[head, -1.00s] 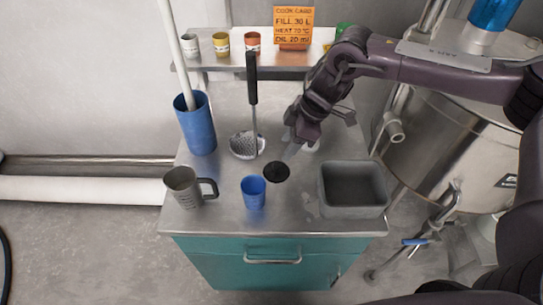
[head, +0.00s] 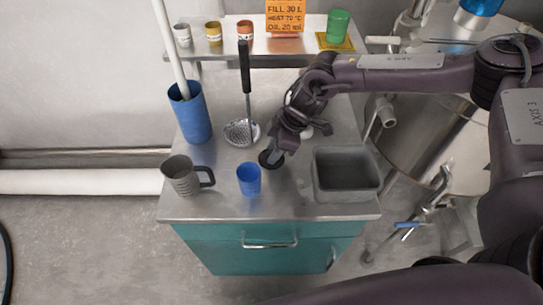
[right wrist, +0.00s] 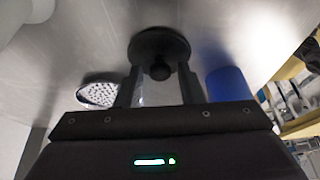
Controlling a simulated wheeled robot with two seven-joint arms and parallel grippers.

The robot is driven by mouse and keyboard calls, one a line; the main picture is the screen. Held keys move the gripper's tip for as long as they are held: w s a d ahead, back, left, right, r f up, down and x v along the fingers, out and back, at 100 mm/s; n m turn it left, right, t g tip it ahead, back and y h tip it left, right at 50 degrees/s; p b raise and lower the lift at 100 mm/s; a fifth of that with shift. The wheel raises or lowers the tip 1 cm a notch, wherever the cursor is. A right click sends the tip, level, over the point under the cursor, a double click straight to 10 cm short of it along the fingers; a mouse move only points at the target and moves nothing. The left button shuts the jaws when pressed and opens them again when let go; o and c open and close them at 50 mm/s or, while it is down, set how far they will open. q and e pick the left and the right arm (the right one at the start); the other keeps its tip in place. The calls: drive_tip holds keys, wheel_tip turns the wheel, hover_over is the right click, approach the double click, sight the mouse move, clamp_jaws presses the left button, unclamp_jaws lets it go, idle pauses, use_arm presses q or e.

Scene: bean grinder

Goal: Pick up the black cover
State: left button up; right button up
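The black cover (head: 265,161) is a round dark disc on the metal worktop, between the blue cup and the grey bin. In the right wrist view the black cover (right wrist: 142,45) shows a knob facing the gripper. My right gripper (head: 279,148) is right at the cover and hides part of it in the head view. In the right wrist view the right gripper (right wrist: 159,84) is open, one finger on each side of the knob, with gaps visible. My left gripper is not in view.
Close by are a blue cup (head: 249,180), a grey mug (head: 183,176), a skimmer (head: 240,132), a tall blue container (head: 192,115) and a grey bin (head: 346,176). A rear shelf (head: 270,52) holds small cups. Front worktop (head: 290,208) is clear.

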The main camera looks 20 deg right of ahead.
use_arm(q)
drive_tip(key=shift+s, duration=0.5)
use_arm(e)
clamp_jaws()
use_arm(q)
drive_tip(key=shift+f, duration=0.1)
use_arm(e)
drive_tip(key=shift+r, duration=0.1)
